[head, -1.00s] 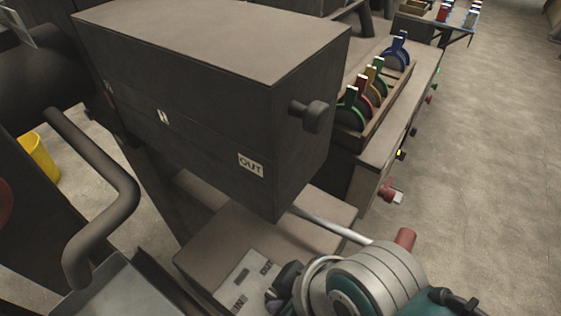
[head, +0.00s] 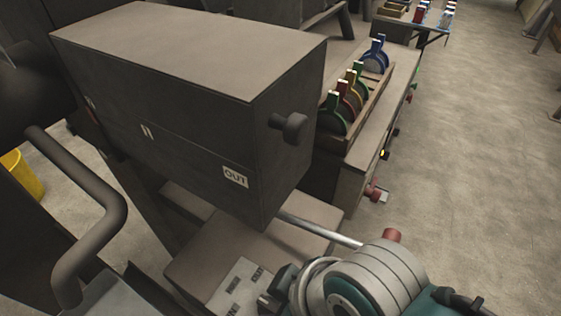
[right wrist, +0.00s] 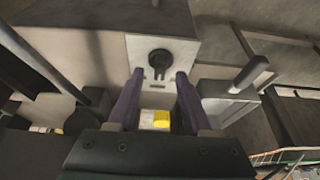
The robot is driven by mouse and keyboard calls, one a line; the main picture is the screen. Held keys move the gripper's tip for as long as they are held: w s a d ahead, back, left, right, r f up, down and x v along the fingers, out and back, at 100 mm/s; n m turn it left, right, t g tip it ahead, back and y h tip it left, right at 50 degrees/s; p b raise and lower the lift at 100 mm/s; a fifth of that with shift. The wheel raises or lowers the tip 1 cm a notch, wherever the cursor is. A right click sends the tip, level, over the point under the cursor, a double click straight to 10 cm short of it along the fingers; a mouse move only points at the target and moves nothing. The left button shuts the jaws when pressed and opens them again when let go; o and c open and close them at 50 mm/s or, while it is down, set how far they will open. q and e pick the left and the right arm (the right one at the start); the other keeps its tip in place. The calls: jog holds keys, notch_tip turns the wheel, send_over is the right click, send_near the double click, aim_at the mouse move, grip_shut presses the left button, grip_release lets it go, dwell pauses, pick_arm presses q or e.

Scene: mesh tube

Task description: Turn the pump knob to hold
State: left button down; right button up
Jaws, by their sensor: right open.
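The pump knob (right wrist: 159,60) is a round black knob with a short stem or pointer hanging down, on a pale plate in the right wrist view. My right gripper (right wrist: 160,80) is open, with its two purple fingers pointing toward the knob, one on each side of it in the picture. I cannot tell how far the fingertips are from it. In the head view a pale label plate (head: 243,283) with dark words lies on the low box, partly cut by the bottom edge. The knob cannot be made out there. My left gripper is out of view.
A large dark box (head: 190,60) marked OUT, with a side knob (head: 289,127), stands above the low box (head: 205,248). A metal rod (head: 320,232) runs near my right arm.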

jog(key=p+v, duration=0.2)
jog(key=v, duration=0.6)
jog(key=shift+r, duration=0.1)
